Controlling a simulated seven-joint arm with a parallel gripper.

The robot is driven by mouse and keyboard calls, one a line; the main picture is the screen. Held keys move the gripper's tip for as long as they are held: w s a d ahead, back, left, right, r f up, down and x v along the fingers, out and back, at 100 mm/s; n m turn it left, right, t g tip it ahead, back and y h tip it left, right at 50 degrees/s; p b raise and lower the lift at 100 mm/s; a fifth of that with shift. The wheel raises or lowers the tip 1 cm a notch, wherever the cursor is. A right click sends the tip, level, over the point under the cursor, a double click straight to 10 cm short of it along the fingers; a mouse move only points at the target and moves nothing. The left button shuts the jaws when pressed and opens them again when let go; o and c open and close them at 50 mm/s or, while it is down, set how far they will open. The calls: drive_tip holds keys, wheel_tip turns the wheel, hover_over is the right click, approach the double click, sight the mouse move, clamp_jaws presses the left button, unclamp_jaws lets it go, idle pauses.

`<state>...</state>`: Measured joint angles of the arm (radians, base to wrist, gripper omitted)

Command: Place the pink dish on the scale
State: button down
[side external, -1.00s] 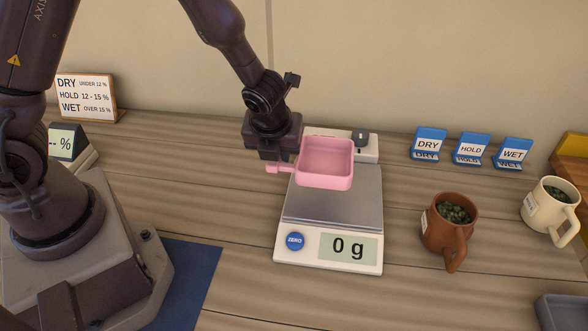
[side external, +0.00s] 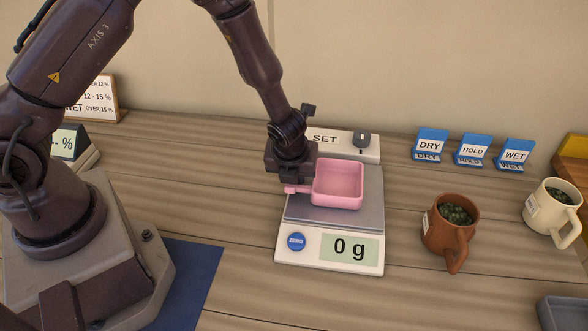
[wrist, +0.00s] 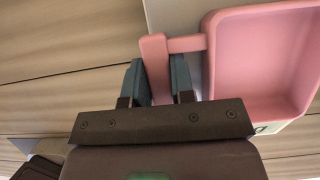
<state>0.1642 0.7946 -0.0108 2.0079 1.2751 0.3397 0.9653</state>
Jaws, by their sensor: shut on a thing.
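The pink dish (side external: 338,184) is a square, empty tray with a short handle on its left. In the side view it is over the plate of the scale (side external: 372,215); I cannot tell whether it touches the plate. The scale reads 0 g. My gripper (side external: 296,187) is at the dish's left side, shut on its handle. In the wrist view the two fingers (wrist: 160,80) pinch the handle, and the dish (wrist: 262,60) reaches to the upper right.
A box marked SET with a dark switch (side external: 362,142) stands behind the scale. A brown mug (side external: 436,238) and a cream mug (side external: 536,208), both with dark beans, stand to the right. Blue DRY, HOLD and WET cards (side external: 473,150) stand behind them. A grey tray (side external: 563,313) is at lower right.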

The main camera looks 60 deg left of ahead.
drive_tip(key=c, duration=1)
unclamp_jaws()
drive_tip(key=shift+o, duration=0.2)
drive_tip(key=s+r+n, duration=0.3)
drive_tip(key=r, duration=0.6)
drive_tip(key=s+r+n, duration=0.3)
drive_tip(key=r, duration=0.6)
drive_tip(key=s+a+r+n+t+h, duration=0.1)
drive_tip(key=s+r+n+t+h, duration=0.1)
drive_tip(key=s+r+n, duration=1)
drive_tip(key=shift+s+a+n+h, duration=0.45)
drive_tip(key=shift+s+n, duration=0.75)
drive_tip(key=shift+n, duration=3.3)
drive_tip(key=shift+d+r, duration=0.1)
drive_tip(key=shift+d, duration=0.05)
